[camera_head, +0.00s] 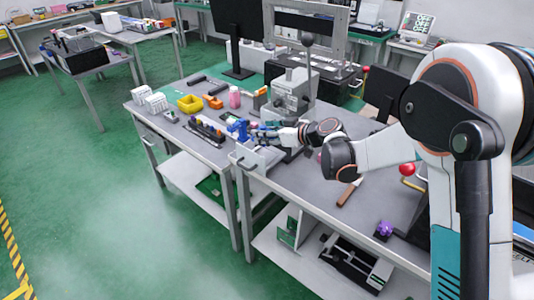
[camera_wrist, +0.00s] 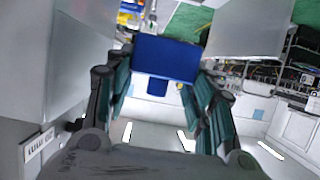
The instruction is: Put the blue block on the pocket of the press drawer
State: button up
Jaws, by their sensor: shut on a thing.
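The blue block (camera_wrist: 165,58) is gripped between the two teal-padded fingers of my gripper (camera_wrist: 160,85). In the head view the block (camera_head: 238,128) shows as a small blue shape at the tip of my gripper (camera_head: 250,131), above the table. The grey press (camera_head: 292,92) with a black-knobbed lever stands just behind my gripper. A pale grey open drawer or tray (camera_head: 258,157) lies below and in front of my gripper, near the table's front edge. My gripper and wrist cover part of it, and its pocket cannot be made out clearly.
Left of the drawer are a black rack (camera_head: 206,130) of small parts, a yellow bin (camera_head: 190,104), a pink cylinder (camera_head: 235,97) and white racks (camera_head: 150,99). A wooden-handled tool (camera_head: 349,192) lies right. A purple ball knob (camera_head: 385,228) stands further right.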

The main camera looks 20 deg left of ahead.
notch_tip(320, 180, down, 7)
jog(key=shift+b, duration=1)
jog(key=shift+r, duration=0.1)
jog(key=o, duration=1.2)
jog(key=shift+o, duration=0.2)
jog(key=shift+d, duration=0.1)
